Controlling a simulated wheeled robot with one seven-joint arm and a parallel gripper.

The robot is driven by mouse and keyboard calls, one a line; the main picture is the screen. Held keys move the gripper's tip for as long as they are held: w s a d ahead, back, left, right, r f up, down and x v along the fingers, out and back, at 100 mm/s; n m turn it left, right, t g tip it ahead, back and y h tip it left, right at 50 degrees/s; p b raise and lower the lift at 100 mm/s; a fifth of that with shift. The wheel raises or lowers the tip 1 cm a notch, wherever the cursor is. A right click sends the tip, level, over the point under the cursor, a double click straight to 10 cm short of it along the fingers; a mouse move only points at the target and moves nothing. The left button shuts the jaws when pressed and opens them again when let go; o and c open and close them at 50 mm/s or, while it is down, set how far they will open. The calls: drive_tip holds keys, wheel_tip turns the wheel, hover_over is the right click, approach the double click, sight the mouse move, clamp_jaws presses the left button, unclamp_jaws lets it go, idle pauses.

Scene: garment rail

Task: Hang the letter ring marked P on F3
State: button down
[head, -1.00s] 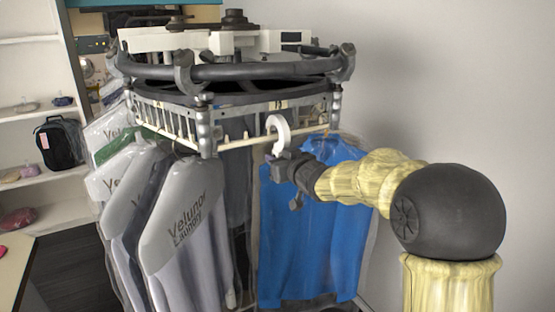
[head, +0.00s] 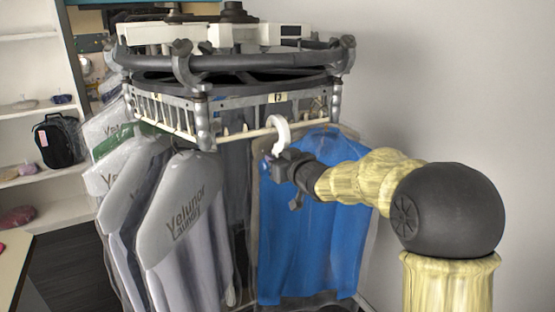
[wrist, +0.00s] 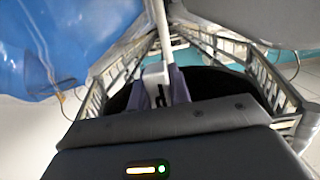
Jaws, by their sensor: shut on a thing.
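The white letter ring (head: 279,132) stands upright above my gripper (head: 278,162) in the head view, like an open hook, with its upper part at the white rail bar (head: 246,135). My gripper is shut on its lower part. In the wrist view a white piece (wrist: 156,76) sits between the fingers, below a pale rod (wrist: 160,25). I cannot tell whether the ring touches or is around the bar. Its letter cannot be read. A small label (head: 277,98) sits on the rack above the ring, too small to read surely.
A blue garment in clear plastic (head: 312,230) hangs right behind and below my gripper. Several bagged grey garments (head: 180,215) hang to the left. The dark carousel rim (head: 250,72) and its grey posts (head: 204,125) are close above. Open wall space lies to the right.

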drive_tip(key=c, duration=1.2)
unclamp_jaws()
drive_tip(key=shift+s+d, duration=0.3)
drive_tip(key=shift+s, duration=0.05)
drive_tip(key=b+v, duration=0.4)
drive_tip(key=v, duration=1.2)
drive_tip(key=shift+s, duration=0.2)
drive_tip(key=shift+d, duration=0.1)
